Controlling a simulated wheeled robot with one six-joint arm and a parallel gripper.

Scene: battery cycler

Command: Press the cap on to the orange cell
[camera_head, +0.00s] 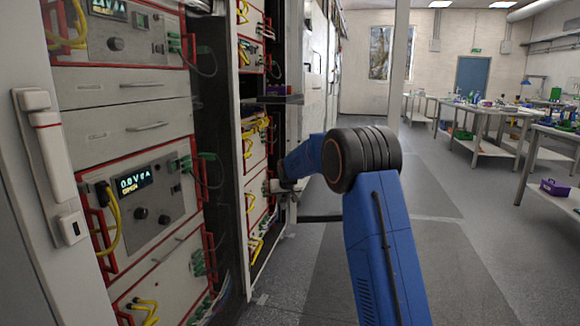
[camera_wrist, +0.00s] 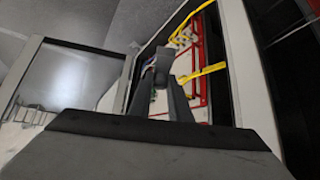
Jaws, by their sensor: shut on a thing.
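My gripper (camera_wrist: 166,82) shows in the wrist view as dark grey fingers pointing into a rack bay. It is shut on a small grey thing (camera_wrist: 164,62) at the fingertips. I cannot tell from its shape whether this is the cap. In the head view my gripper (camera_head: 272,186) is small and partly hidden, close to the front of the rack beyond my blue arm. I cannot make out the orange cell in either view.
Racks of cycler units (camera_head: 145,200) with red handles and yellow cables line the left. A yellow cable (camera_wrist: 205,72) and red bars lie close beside my fingers. A shelf (camera_head: 275,99) with a purple item juts out above my gripper. The aisle floor (camera_head: 470,240) to the right is clear.

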